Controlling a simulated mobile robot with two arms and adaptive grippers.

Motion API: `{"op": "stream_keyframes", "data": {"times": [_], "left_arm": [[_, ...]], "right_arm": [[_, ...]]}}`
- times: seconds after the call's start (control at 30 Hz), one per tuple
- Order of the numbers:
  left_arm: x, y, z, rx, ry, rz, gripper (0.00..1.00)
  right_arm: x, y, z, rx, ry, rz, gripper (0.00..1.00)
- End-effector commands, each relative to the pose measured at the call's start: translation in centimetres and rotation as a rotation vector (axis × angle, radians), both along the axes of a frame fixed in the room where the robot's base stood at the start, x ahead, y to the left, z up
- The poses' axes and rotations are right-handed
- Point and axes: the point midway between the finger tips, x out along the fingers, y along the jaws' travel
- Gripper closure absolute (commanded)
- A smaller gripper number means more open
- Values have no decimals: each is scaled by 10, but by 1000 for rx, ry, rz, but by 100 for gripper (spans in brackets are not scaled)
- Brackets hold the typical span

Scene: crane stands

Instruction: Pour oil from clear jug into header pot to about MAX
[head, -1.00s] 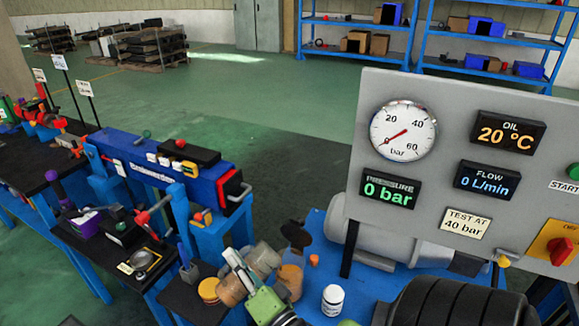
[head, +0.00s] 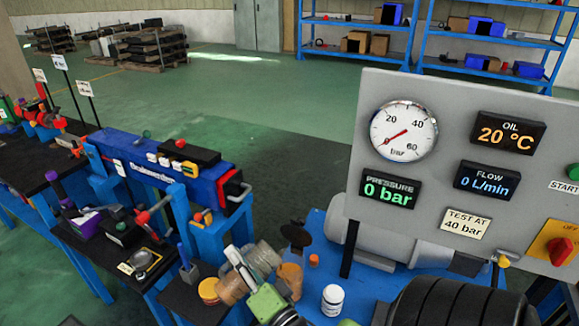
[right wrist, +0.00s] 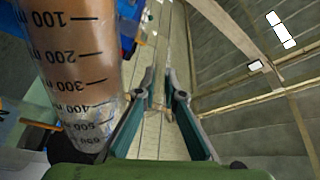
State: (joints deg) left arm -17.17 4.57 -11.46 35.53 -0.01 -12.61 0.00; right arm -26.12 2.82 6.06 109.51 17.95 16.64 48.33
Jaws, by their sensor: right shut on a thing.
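The clear jug (head: 233,289) is tilted in the head view, with amber oil in its lower-left part and its clearer end up and to the right, beside the header pot. My right gripper (head: 246,272) is shut on the jug; its exact hold is hard to see. In the right wrist view the jug (right wrist: 80,65) shows marks from 100 to 500 and brownish oil. The fingers (right wrist: 166,100) show beside it. The header pot (head: 291,277) looks amber, with a dark round lid (head: 297,235) above it. Its MAX mark is not readable. My left gripper is not in view.
A white bottle (head: 332,300) and a small orange cap (head: 314,261) stand right of the pot. A yellow-lidded container (head: 209,291) is left of the jug. The gauge panel (head: 455,150) rises at the right, with a black ribbed body (head: 450,303) below.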

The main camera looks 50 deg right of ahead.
Motion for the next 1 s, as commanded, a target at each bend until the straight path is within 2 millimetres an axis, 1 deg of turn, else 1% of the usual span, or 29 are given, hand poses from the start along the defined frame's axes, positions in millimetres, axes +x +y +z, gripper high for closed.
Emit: {"op": "stream_keyframes", "data": {"times": [0.03,1.0], "left_arm": [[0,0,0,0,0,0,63],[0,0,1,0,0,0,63]], "right_arm": [[0,0,3,1,-5,0,100],[-1,-5,8,45,-16,-1,100]]}}
